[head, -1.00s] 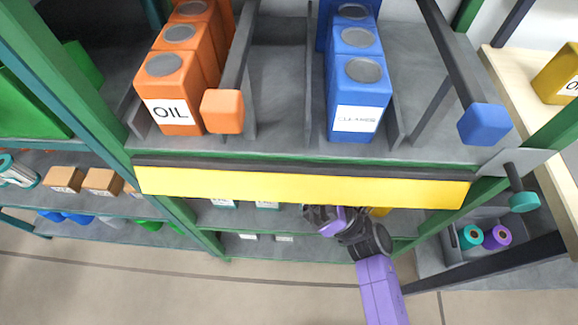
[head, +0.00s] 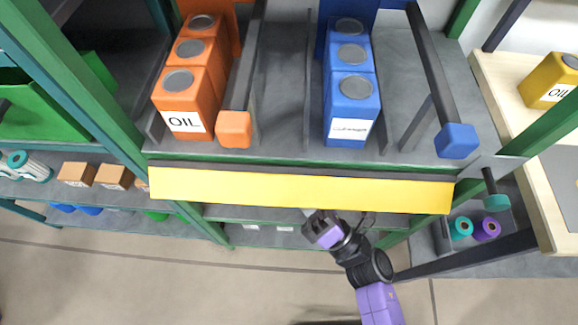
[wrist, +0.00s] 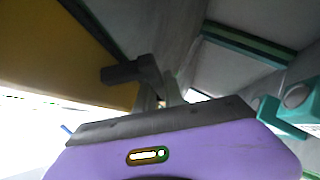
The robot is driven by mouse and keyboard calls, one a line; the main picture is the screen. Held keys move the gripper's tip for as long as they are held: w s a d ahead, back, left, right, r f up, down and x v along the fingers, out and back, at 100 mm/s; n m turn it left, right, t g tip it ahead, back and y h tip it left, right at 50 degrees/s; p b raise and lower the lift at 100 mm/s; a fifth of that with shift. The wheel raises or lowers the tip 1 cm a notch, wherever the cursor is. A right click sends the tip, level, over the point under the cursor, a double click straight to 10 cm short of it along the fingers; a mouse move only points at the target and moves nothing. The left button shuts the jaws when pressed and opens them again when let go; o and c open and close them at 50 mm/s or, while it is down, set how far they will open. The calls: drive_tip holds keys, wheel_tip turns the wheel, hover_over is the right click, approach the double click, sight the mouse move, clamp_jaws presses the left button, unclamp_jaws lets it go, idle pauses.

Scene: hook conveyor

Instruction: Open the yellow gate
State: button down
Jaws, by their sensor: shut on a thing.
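The yellow gate (head: 300,191) is a long bar across the front of the grey shelf, below the oil and cleaner containers, and it still spans the shelf front. My gripper (head: 314,215) is at the gate's lower edge, right of its middle, and is shut on it. The grip itself is mostly hidden in the head view. In the wrist view the gate (wrist: 55,55) fills the upper left, and a dark finger (wrist: 130,72) lies against its edge.
Orange oil containers (head: 186,100) and blue containers (head: 352,108) stand on the shelf behind the gate. An orange-ended lever (head: 235,129) and a blue-ended lever (head: 457,140) stick out above it. A teal-ended lever (head: 496,202) is at the right. Open floor lies below.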

drive_tip(key=shift+s+r+m+h+p, duration=0.1)
drive_tip(key=shift+s+m+h+p, duration=0.35)
drive_tip(key=shift+m+h+p, duration=0.4)
